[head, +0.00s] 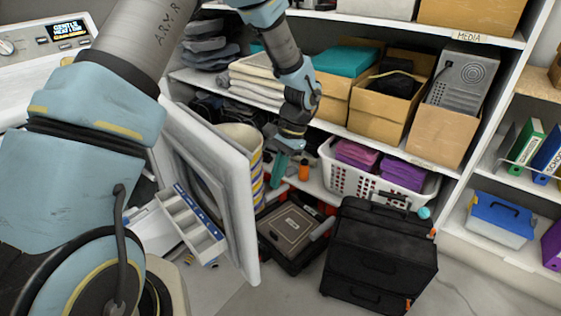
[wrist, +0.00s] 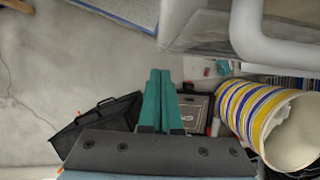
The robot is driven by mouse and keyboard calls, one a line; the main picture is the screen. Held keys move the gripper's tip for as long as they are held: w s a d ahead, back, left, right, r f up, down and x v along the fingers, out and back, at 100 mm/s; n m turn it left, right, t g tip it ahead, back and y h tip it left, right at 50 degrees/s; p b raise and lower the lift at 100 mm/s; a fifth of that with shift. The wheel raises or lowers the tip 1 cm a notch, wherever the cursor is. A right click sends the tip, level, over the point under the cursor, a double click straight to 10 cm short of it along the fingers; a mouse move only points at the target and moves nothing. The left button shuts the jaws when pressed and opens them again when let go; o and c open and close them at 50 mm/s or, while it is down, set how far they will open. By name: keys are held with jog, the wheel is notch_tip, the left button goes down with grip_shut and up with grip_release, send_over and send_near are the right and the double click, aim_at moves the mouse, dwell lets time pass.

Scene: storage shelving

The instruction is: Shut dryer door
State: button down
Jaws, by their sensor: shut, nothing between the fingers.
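The dryer (head: 40,80) is at the left in the head view, with a lit display on its panel. Its white door (head: 236,190) stands open, swung out toward the shelves. My arm hides much of the dryer's front and opening. My gripper (head: 278,172) has its teal fingers together, pointing down, to the right of the door and apart from it. In the wrist view the fingers (wrist: 159,78) lie side by side with nothing between them. A white rounded frame (wrist: 262,45) at the upper right there appears to be the door.
A striped basket (head: 255,165) stands between the door and the shelves. A toolbox (head: 292,225) and a black case (head: 380,255) sit on the floor. A white laundry basket (head: 350,178) and an orange bottle (head: 304,170) are on the low shelf. A tray (head: 190,225) lies left of the door.

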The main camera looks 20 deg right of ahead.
jog(key=shift+s+a+f+p, duration=0.25)
jog(key=shift+a+f, duration=0.15)
jog(key=shift+a, duration=0.4)
jog(key=shift+s+a+f+p, duration=0.25)
jog(key=shift+a+f, duration=0.2)
jog(key=shift+a, duration=0.35)
jog(key=shift+s+a+f+p, duration=0.15)
jog(key=shift+s+a+f, duration=0.2)
jog(key=shift+a, duration=0.45)
